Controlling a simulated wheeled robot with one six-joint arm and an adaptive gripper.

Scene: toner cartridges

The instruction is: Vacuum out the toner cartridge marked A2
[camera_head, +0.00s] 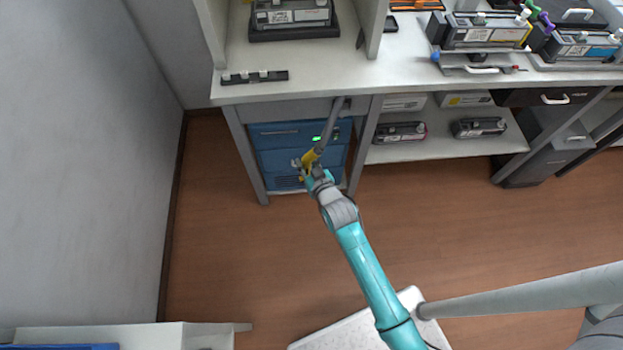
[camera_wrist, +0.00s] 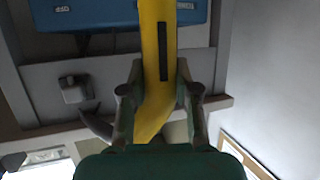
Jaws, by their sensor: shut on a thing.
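My gripper (camera_head: 308,171) is shut on the yellow handle (camera_head: 311,157) of a vacuum wand. It holds the wand in front of the bench. The wand's grey tube (camera_head: 330,122) slants up towards the bench edge. In the wrist view, the yellow handle (camera_wrist: 158,50), with a dark slot in it, runs between the fingers (camera_wrist: 160,95). A blue unit (camera_head: 280,135) with a green light stands under the bench. A toner cartridge (camera_head: 290,16) sits in a bay on the bench top. Two more cartridges (camera_head: 485,35) (camera_head: 582,48) stand at the right. Cartridge markings are too small to read.
A dark strip with light clips (camera_head: 254,77) lies at the bench's front left. A lower shelf (camera_head: 450,147) holds two dark cartridges (camera_head: 400,132) (camera_head: 479,127). A grey wall (camera_head: 80,150) bounds the left. The wooden floor (camera_head: 245,255) before the bench is clear.

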